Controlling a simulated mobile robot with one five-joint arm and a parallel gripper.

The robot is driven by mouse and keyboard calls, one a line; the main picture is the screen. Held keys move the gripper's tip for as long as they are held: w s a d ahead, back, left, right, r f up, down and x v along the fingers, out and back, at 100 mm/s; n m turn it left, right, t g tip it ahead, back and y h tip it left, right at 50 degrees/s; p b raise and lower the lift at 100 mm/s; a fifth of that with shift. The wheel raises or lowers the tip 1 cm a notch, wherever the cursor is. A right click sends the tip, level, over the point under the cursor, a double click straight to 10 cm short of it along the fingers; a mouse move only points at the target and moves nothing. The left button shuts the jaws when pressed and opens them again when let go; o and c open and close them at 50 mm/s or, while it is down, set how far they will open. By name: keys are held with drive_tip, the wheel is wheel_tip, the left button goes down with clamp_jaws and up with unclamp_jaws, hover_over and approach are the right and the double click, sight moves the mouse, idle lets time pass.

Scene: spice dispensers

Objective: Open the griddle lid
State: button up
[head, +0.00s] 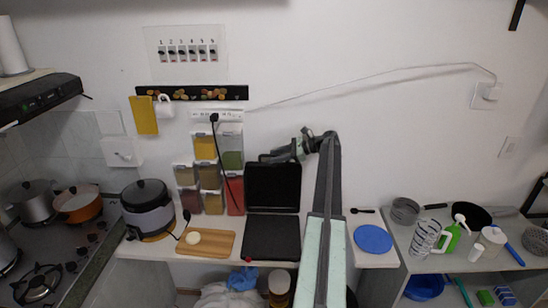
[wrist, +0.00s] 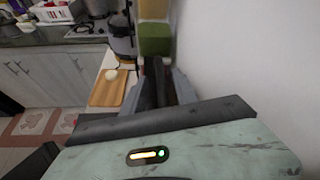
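The black griddle stands on the counter with its lid (head: 273,187) raised about upright against the wall side. Its flat dark base (head: 271,238) lies exposed in front. My gripper (head: 270,157) is at the top edge of the lid, pointing left; I cannot tell whether it touches. In the wrist view, grey finger-like parts flank dark shapes (wrist: 154,84) that may be the lid's edge. Whether the fingers are open or shut is unclear. My own arm covers the area right of the griddle.
A wooden cutting board (head: 207,243) with a pale round item and a rice cooker (head: 148,208) stand left. Spice dispensers (head: 208,175) hang behind, with a black cord (head: 219,150) crossing them. A blue plate (head: 373,239) lies right.

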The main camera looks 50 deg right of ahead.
drive_tip(key=p+v, duration=0.2)
drive_tip(key=v, duration=0.5)
